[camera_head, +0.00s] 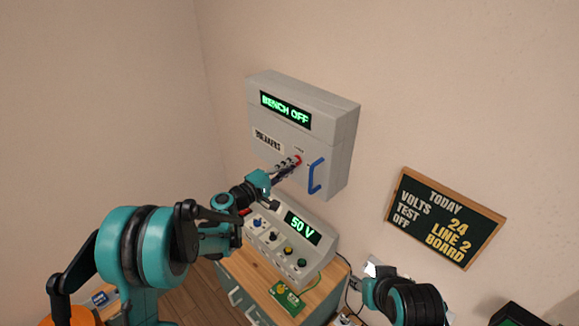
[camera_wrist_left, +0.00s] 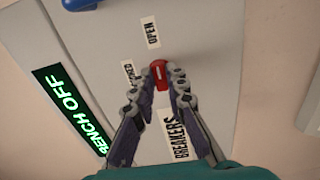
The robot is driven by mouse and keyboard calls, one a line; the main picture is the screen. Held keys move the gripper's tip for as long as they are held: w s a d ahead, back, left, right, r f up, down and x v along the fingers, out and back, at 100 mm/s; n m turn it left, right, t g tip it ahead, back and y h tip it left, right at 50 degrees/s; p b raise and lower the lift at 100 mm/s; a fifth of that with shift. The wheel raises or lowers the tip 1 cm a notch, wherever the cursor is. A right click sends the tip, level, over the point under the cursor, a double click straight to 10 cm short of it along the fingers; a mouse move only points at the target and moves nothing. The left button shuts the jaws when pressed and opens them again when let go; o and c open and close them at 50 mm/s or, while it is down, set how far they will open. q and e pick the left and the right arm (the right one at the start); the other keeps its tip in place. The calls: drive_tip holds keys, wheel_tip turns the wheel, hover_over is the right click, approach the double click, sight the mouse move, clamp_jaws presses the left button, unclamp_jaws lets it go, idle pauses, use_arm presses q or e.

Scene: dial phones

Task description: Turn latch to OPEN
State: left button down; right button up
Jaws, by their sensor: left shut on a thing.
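A red latch (camera_wrist_left: 159,74) with a white line sits on the front of the grey wall box (camera_head: 335,145); its long side runs up and down in the left wrist view. A label reading OPEN (camera_wrist_left: 151,32) is just above it, and a second label (camera_wrist_left: 130,72), partly hidden by a finger, is to its left. My left gripper (camera_wrist_left: 170,82) is shut on the latch, one finger on each side. In the head view the gripper (camera_head: 292,163) reaches the box and mostly covers the latch. My right arm's end is low on the right, its fingers not clear.
The box has a blue handle (camera_head: 315,177), a BENCH OFF display (camera_head: 286,110) and a BREAKERS label (camera_wrist_left: 180,137). Below stands a console reading 50 V (camera_head: 303,228) on a wooden-topped bench (camera_head: 324,291). A chalkboard (camera_head: 444,219) hangs to the right.

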use_arm(q)
drive_tip(key=c, duration=1.5)
unclamp_jaws()
drive_tip(key=shift+c, duration=0.2)
drive_tip(key=v, duration=1.2)
drive_tip(key=shift+d, duration=0.1)
